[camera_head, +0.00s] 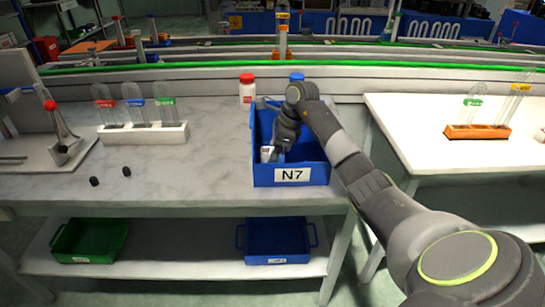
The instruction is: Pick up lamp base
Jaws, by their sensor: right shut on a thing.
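My right arm reaches from the lower right into a blue bin labelled N7 (291,174) on the marble-topped bench. My right gripper (272,150) is down inside this bin and is shut on the lamp base (267,154), a small pale piece that shows only in part at the jaws. The gripper and the bin walls hide the rest of it. I cannot tell whether it touches the bin floor. My left gripper is not in view.
Behind the bin stand a red-capped white bottle (247,91) and a blue-capped one (297,78). A white rack (145,134) with glass tubes and two small black pieces (94,181) are to the left. An orange rack (478,132) stands on the right table.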

